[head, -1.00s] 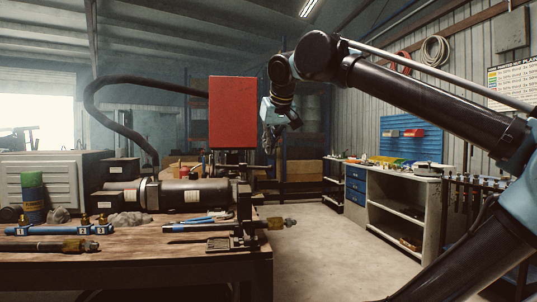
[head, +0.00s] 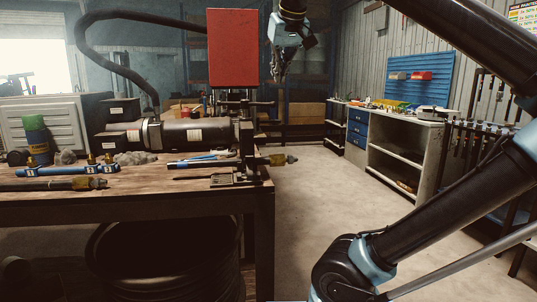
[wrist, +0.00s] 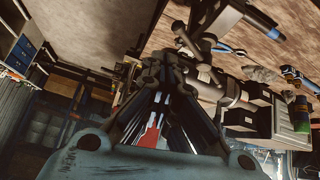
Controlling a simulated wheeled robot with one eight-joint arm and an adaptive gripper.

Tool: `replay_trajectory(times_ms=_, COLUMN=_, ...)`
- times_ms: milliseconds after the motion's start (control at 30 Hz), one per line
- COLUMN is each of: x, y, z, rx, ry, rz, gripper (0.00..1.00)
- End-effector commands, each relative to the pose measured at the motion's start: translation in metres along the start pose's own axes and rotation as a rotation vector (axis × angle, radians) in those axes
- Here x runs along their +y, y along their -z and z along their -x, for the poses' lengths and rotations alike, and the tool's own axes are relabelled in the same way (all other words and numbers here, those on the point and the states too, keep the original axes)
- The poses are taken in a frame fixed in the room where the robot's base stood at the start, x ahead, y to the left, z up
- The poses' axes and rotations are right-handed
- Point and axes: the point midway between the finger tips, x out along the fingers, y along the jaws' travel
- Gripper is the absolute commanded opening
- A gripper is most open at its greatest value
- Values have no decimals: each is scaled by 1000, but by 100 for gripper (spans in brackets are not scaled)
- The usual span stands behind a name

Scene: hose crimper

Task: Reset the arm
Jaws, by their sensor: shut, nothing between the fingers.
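My gripper (head: 281,72) hangs in the air just right of the red box (head: 233,48) of the hose crimper, pointing down. Its fingers are shut with nothing between them. It shows large in the wrist view (wrist: 172,75), where a red and white patch shows between its links. The crimper's dark cylinder (head: 197,133) lies on the workbench (head: 130,192) below and left of my gripper. My gripper is apart from the crimper and the bench.
A hose with a brass-coloured end (head: 88,184) and a blue rack (head: 65,170) lie on the bench's left. A hose end (head: 280,160) sticks out past the bench's right edge. A side counter (head: 405,150) stands at right. The floor (head: 325,220) between is clear.

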Motion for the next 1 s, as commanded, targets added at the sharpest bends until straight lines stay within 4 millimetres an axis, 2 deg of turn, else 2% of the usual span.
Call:
replay_trajectory(times_ms=267, x=27, y=-56, z=-84, rx=-113, ry=-73, rz=-60, gripper=0)
replay_trajectory(times_ms=467, x=49, y=-111, z=-144, rx=-199, ry=-107, rz=-107, gripper=0)
replay_trajectory(times_ms=700, x=74, y=-194, z=-213, rx=-305, ry=-124, rz=-171, gripper=0)
replay_trajectory(times_ms=867, x=85, y=-255, z=-253, rx=-368, ry=-121, rz=-217, gripper=0)
replay_trajectory(times_ms=1000, x=89, y=-312, z=-284, rx=-417, ry=-108, rz=-258, gripper=0)
